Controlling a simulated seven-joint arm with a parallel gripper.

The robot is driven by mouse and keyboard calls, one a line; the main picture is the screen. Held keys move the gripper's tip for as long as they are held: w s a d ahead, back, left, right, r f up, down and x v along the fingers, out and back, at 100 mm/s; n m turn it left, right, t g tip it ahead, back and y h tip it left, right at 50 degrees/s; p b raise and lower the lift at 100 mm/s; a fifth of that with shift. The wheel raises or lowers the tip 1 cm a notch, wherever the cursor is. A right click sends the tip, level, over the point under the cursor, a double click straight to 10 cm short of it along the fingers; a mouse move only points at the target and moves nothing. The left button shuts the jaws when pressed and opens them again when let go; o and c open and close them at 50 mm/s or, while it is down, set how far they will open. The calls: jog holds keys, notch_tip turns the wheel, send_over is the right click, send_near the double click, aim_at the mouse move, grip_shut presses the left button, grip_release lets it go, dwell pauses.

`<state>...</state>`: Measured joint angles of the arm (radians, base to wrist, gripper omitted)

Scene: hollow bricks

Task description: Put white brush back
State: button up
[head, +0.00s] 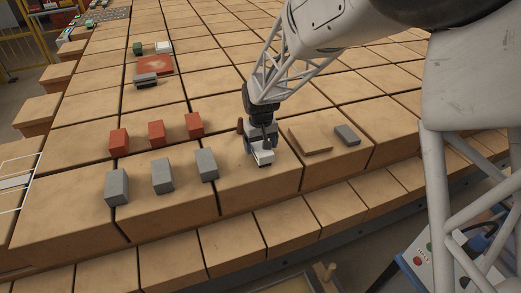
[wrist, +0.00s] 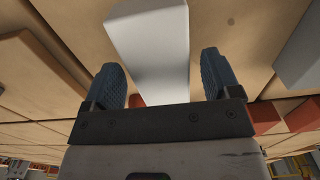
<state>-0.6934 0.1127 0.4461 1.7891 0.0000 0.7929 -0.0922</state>
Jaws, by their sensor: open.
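A pale white block-shaped thing (head: 263,157), which I take for the white brush, is at my gripper on the front row of tan blocks. It also shows in the wrist view (wrist: 155,35), reaching between the two blue-grey fingers; no bristles are visible. My gripper (head: 262,143) points down over it. In the wrist view my gripper (wrist: 168,78) is open, with a finger on each side of the white thing and gaps visible near the fingertips. The white thing's near end is hidden by the gripper body.
Left stand red bricks (head: 157,133) and grey bricks (head: 162,176). Right lies a flat tan slab (head: 310,138) beside a small dark grey brick (head: 347,135). Farther back, a red mat (head: 155,65) has a grey block (head: 146,79) at its front; a white block (head: 163,47) and green block (head: 138,48) stand behind.

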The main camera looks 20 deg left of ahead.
notch_tip(320, 180, up, 9)
jog(key=shift+r, duration=0.15)
dwell(0.4)
dwell(0.7)
jog(key=shift+d+r, duration=0.15)
jog(key=shift+d, duration=0.15)
jog(key=s+d+r+m, duration=0.1)
jog(key=s+d+r, duration=0.15)
jog(key=d, duration=0.65)
jog(key=s+d+r+m+t, duration=0.15)
jog(key=d+r, duration=0.25)
jog(key=d, duration=0.4)
jog(key=s+d+r+m, duration=0.2)
jog(key=d+r, duration=0.2)
jog(key=d, duration=0.5)
jog(key=s+d+m+t, duration=0.1)
jog(key=s+d+m, duration=0.3)
jog(key=s+d, duration=1.7)
jog(key=shift+s+m, duration=0.15)
jog(key=shift+m, duration=0.2)
